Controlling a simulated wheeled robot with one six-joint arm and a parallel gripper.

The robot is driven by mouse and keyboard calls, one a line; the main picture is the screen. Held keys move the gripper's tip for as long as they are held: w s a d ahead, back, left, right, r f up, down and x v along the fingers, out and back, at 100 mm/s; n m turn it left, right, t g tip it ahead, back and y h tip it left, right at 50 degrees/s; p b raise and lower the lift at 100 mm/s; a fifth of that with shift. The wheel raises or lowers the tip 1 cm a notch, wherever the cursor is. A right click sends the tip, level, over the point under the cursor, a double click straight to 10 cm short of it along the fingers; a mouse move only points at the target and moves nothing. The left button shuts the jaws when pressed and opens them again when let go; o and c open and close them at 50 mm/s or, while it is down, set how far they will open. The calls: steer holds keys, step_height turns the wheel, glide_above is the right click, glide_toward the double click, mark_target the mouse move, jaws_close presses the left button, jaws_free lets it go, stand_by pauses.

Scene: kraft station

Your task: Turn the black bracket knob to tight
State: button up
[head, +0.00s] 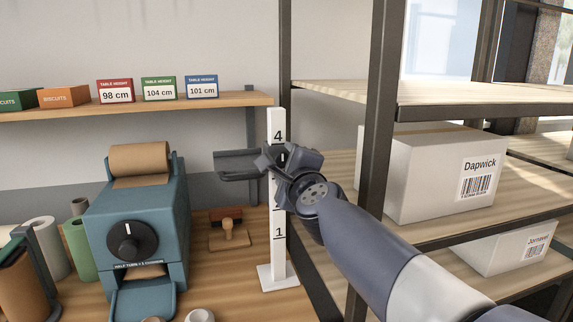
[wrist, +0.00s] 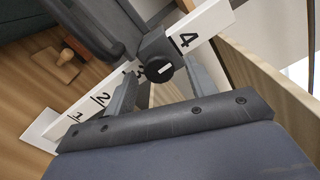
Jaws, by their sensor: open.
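A white upright post (head: 276,240) with printed numbers stands on the table; it also shows in the wrist view (wrist: 95,110). A dark bracket is clamped on it just below the 4, with a grey arm (head: 237,165) reaching left. The black bracket knob (wrist: 160,70), with a white pointer line, faces the wrist camera near the 3. My gripper (head: 291,165) is at the bracket in the head view and hides part of it. In the wrist view my gripper (wrist: 162,78) is open, one finger on each side of the knob. I cannot tell whether either finger touches it.
A teal paper dispenser (head: 180,215) with a black dial stands left of the post. A wooden stamp (head: 231,233) lies between them. A dark rack upright (head: 374,150) and shelves with white boxes (head: 420,185) are close on the right. Height signs (head: 159,89) stand on a shelf behind.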

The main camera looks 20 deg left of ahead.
steer(key=v, duration=1)
steer(key=shift+s+p, duration=0.3)
steer(key=shift+s, duration=0.05)
steer(key=shift+d, duration=0.1)
steer(key=x, duration=1)
steer(key=shift+w, duration=0.4)
steer(key=shift+b, duration=0.3)
